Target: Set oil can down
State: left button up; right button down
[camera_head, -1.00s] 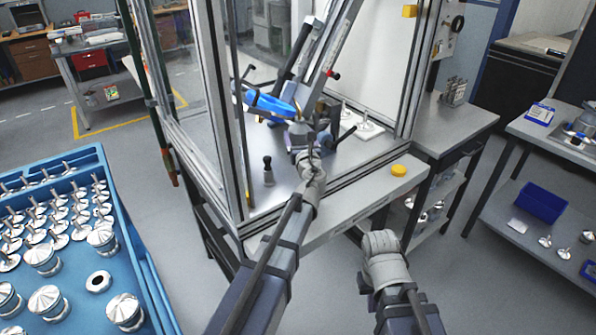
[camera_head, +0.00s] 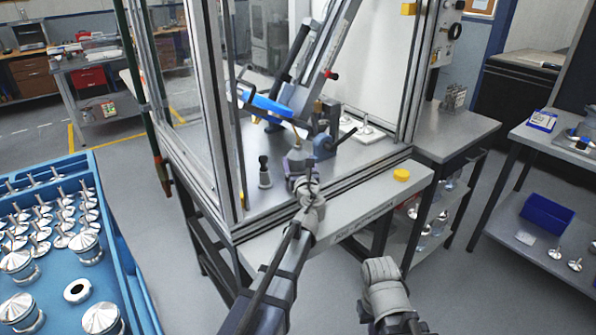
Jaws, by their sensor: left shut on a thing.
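My left gripper (camera_head: 299,166) reaches over the front edge of the machine's metal worktop and is shut. The oil can (camera_head: 297,155) seems to be in its jaws, a small greyish body mostly hidden by the gripper and wrist. A thin pale tip shows above it. I cannot tell whether its base touches the worktop (camera_head: 345,168). My right arm shows at the lower right up to its grey wrist; its jaws are not visible.
A black-knobbed piece (camera_head: 264,170) stands left of the gripper. A blue-grey fixture (camera_head: 324,147) stands close on its right, a blue part (camera_head: 268,105) behind. Frame posts flank the opening. A yellow button (camera_head: 401,175) sits on the front ledge. A blue crate (camera_head: 125,255) holds metal parts.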

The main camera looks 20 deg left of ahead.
pick_arm(q)
jog(key=shift+f, duration=0.1)
pick_arm(e)
jog(key=shift+f, duration=0.15)
pick_arm(q)
jog(key=shift+f, duration=0.1)
pick_arm(e)
jog(key=shift+f, duration=0.1)
pick_arm(q)
jog(key=shift+f, duration=0.15)
jog(key=o, duration=1.4)
jog(key=shift+c, duration=0.2)
jog(key=shift+r, duration=0.2)
jog(key=shift+s+r, duration=0.1)
jog(key=shift+s, duration=0.05)
jog(key=v, duration=1.1)
jog(key=shift+s+d, duration=0.25)
jog(key=shift+s, duration=0.05)
